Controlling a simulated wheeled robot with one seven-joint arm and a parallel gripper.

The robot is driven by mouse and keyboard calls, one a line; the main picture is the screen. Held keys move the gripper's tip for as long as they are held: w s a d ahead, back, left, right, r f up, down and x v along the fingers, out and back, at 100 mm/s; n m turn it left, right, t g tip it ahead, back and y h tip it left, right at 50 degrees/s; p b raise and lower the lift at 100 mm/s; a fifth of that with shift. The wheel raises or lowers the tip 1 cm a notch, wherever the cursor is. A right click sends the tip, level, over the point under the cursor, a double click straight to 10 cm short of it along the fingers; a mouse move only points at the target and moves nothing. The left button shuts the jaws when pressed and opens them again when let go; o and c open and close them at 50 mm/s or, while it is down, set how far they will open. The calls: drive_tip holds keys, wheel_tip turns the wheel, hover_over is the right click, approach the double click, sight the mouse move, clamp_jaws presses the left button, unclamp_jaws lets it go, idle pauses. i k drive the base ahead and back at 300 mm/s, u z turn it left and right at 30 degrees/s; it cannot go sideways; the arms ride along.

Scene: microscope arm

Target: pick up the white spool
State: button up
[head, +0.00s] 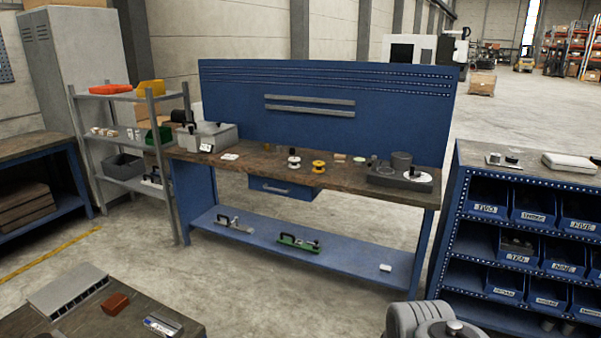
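The white spool (294,165) stands upright on the brown top of the blue workbench (240,163), near the middle. It looks white at its flanges with a dark part above, and it is small at this distance. My gripper is not in view. Only a grey part of my arm shows at the bottom edge, right of centre, well away from the bench.
A blue bin rack (480,185) stands to the right. A low table (185,327) is at the front left. Open floor lies before the bench.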

sight(294, 160)
drive_tip(key=i, duration=1.3)
drive_tip(key=u, duration=0.15)
